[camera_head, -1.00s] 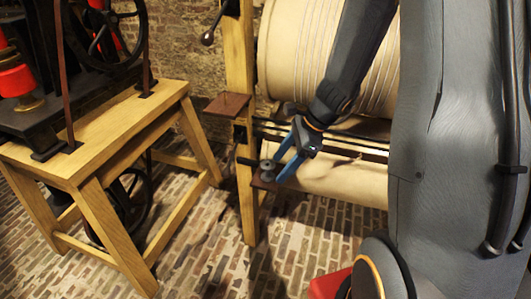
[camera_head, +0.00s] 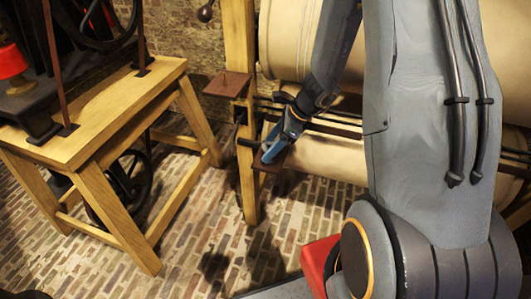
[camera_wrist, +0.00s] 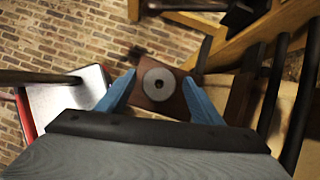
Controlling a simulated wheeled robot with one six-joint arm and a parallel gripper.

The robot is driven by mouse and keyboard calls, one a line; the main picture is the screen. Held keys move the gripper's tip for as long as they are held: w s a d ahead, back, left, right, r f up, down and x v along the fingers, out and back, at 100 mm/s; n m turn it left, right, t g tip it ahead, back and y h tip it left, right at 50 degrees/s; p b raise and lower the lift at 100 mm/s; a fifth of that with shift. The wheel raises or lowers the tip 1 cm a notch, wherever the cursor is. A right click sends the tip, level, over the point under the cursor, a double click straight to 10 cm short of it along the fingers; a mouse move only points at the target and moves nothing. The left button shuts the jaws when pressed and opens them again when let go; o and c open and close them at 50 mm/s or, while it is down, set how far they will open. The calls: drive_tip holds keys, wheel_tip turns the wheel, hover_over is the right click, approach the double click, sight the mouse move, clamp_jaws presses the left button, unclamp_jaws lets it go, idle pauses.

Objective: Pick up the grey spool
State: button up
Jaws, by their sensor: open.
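The grey spool (camera_wrist: 159,84) shows in the wrist view as a round grey disc with a dark centre hole. It sits on a small brown shelf (camera_wrist: 181,104), which also shows in the head view (camera_head: 274,164). My gripper (camera_wrist: 158,80) has its two blue fingers spread, one on each side of the spool, with gaps visible between fingers and spool in the wrist view. In the head view my gripper (camera_head: 268,154) is at the shelf and hides the spool. How far the fingertips reach down beside the spool I cannot tell.
A wooden post (camera_head: 242,120) stands left of the shelf, with a higher brown shelf (camera_head: 228,85) and a dark handle beside it. Large beige rollers (camera_head: 320,160) lie behind my gripper. A wooden table (camera_head: 95,125) stands at the left. Brick floor (camera_head: 195,220) lies open between.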

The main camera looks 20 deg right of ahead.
drive_tip(key=shift+w+a+f, duration=0.1)
drive_tip(key=shift+a+f, duration=0.1)
drive_tip(key=shift+f, duration=0.15)
drive_tip(key=c, duration=1.1)
drive_tip(key=shift+r, duration=0.15)
